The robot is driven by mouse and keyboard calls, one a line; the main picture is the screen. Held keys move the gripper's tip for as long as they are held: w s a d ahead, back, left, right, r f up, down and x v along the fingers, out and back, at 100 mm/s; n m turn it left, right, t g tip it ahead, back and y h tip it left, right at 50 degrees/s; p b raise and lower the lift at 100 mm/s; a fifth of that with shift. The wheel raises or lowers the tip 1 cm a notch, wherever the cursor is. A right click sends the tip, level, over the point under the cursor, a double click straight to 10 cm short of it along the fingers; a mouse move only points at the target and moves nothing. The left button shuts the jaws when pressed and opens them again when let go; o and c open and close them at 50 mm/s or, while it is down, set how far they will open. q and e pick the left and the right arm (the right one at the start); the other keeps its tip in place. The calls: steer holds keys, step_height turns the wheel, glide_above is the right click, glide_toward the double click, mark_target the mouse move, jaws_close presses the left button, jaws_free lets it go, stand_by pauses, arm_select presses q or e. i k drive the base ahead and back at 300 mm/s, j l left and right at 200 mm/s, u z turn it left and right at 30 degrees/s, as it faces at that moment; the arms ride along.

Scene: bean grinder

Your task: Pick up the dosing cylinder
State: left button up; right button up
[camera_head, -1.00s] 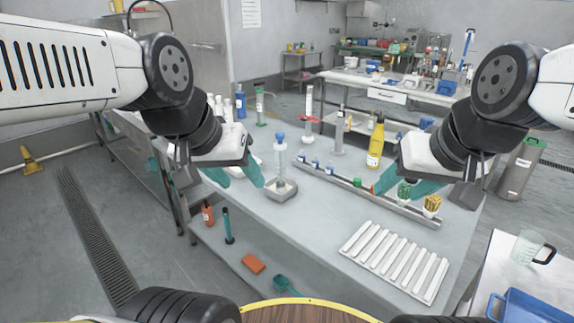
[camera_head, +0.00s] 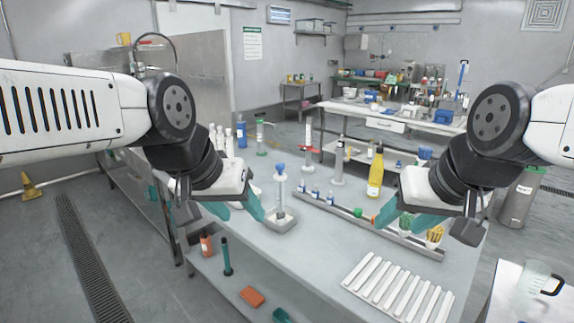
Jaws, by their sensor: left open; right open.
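A clear, slim cylinder with a blue top (camera_head: 281,192) stands upright on a small grey square base (camera_head: 281,222) on the grey table; I take it as the dosing cylinder. My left gripper (camera_head: 236,208) has its teal fingers spread, just left of the cylinder and apart from it. My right gripper (camera_head: 405,217) is open over the right part of the table, beside the grey rack strip, with nothing visible between its fingers.
A grey strip (camera_head: 345,213) with small bottles runs behind the cylinder. Other tall cylinders (camera_head: 339,160), a yellow bottle (camera_head: 375,172) and white bottles (camera_head: 229,143) stand further back. The table's front middle is clear.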

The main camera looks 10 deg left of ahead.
mark_target(281, 181)
steer(key=i+u, duration=0.2)
steer(key=u, duration=0.2)
steer(key=i+u, duration=0.2)
steer(key=u, duration=0.15)
steer(key=i+u, duration=0.15)
steer(key=u, duration=0.25)
